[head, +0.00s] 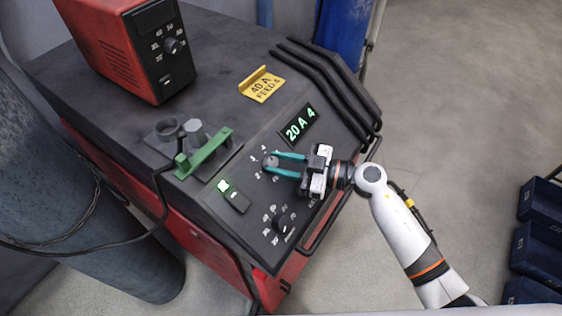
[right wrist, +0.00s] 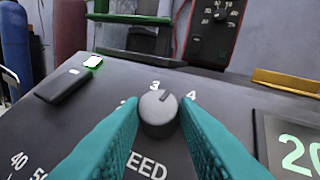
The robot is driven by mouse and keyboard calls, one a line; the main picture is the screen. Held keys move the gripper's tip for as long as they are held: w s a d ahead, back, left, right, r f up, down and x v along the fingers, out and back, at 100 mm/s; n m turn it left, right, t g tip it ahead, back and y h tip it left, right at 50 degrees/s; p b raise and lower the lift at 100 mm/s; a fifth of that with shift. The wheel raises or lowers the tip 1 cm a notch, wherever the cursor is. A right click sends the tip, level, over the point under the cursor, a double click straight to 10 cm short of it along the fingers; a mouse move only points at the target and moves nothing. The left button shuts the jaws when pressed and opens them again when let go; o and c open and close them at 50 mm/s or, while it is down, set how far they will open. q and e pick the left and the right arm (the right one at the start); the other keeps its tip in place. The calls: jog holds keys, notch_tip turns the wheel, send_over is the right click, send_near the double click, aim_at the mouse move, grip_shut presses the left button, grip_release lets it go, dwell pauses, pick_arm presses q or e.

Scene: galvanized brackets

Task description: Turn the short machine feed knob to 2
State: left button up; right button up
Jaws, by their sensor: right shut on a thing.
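The feed knob (right wrist: 158,113) is a small grey round knob on the dark sloping panel of the short red machine (head: 240,215). In the right wrist view it sits between my teal fingertips, above the word FEED. The numbers 3 and 4 show around it, and its dark pointer mark leans up and right, between 3 and 4. The lit display (head: 299,124) reads 20 A 4. My left gripper is not in view.
A second black knob (head: 281,223) with its own scale is lower on the panel, near a switch with a lit square (head: 223,185).

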jog(key=n+g, duration=0.4)
jog(key=n, duration=0.1)
jog(key=shift+w+d+r, duration=0.1)
jog(key=shift+w, duration=0.3)
jog(key=n+g+h, duration=0.1)
jog(key=n+g+b, duration=0.1)
jog(key=n+g, duration=0.1)
jog(key=n+g+h+b, duration=0.1)
jog(key=n, duration=0.1)
jog(key=shift+w+r+h, duration=0.1)
jog(key=shift+w+h, duration=0.15)
jog(key=shift+h, duration=0.05)
jog(key=n+g+h+b, duration=0.1)
jog(key=n, duration=0.1)
jog(key=n+g+h+b, duration=0.1)
jog(key=n+h+b, duration=0.1)
jog(key=a+n+g+h+b, duration=0.1)
jog(key=n, duration=0.1)
jog(key=shift+w+r+n+h+b, duration=0.25)
jog(key=shift+n+h+b, duration=0.05)
jog(key=shift+h+b, duration=0.1)
jog(key=n+h+b, duration=0.2)
jog(key=shift+a+r+n+g+h, duration=0.2)
jog(key=shift+n+g+h, duration=0.1)
jog(key=shift+n+h, duration=0.1)
jog(key=shift+a+r+n+h+b, duration=0.1)
jog(key=shift+r+n+h+b, duration=0.05)
jog(key=shift+n+h+b, duration=0.85)
jog(key=o, duration=1)
